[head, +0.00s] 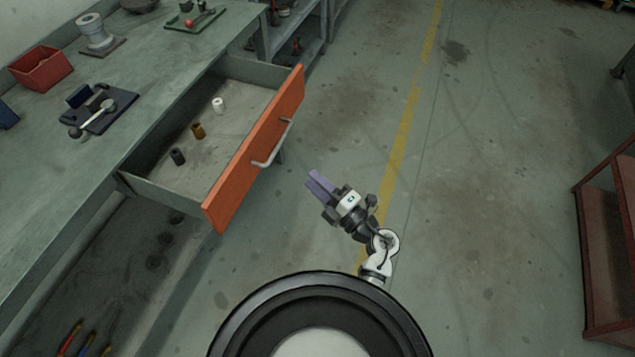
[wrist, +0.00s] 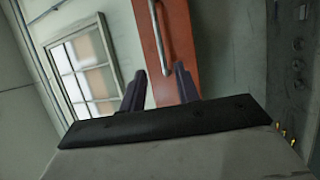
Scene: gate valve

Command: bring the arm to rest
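My arm reaches out from my round base at the bottom of the head view. My gripper (head: 316,182) has purple-grey fingers and is in the air to the right of the open drawer's orange front (head: 262,142), apart from it. In the wrist view my gripper (wrist: 160,76) shows two fingers with a gap between them and nothing held. The orange drawer front (wrist: 166,88) and its pale handle (wrist: 159,38) show beyond the fingers.
The drawer holds a white piece (head: 218,104), a brown piece (head: 198,131) and a dark piece (head: 178,156). The workbench (head: 140,75) runs along the left. A red rack (head: 607,230) stands at the far right. The floor between is clear.

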